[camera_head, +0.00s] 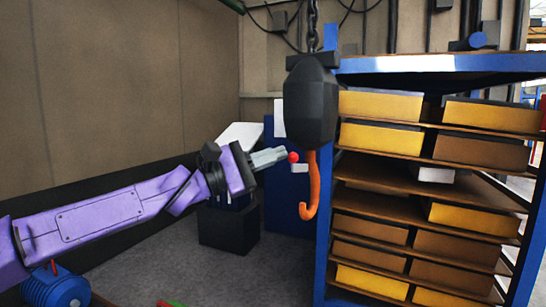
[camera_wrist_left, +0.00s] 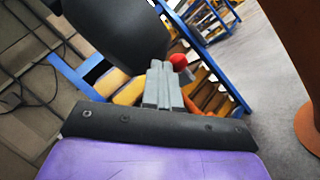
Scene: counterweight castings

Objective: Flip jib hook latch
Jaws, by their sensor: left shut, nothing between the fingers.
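An orange hook (camera_head: 311,185) hangs below a black hook block (camera_head: 312,95) on a chain. A red ball (camera_head: 293,157), perhaps the latch's knob, sits just left of the hook's upper shank; the rest of the latch cannot be made out. My left gripper (camera_head: 284,154) comes in from the left with its grey fingers shut and empty. Its tips are at or very near the red ball; contact cannot be told. In the left wrist view the shut fingers (camera_wrist_left: 164,66) point toward the block (camera_wrist_left: 115,35), with the red ball (camera_wrist_left: 178,62) right beside the tips. My right gripper is out of view.
A blue-framed shelf rack (camera_head: 325,220) with yellow and brown bins (camera_head: 380,105) stands close behind and right of the hook. A dark box (camera_head: 228,228) stands on the floor below my left wrist. A blue motor-like object (camera_head: 55,288) is at lower left.

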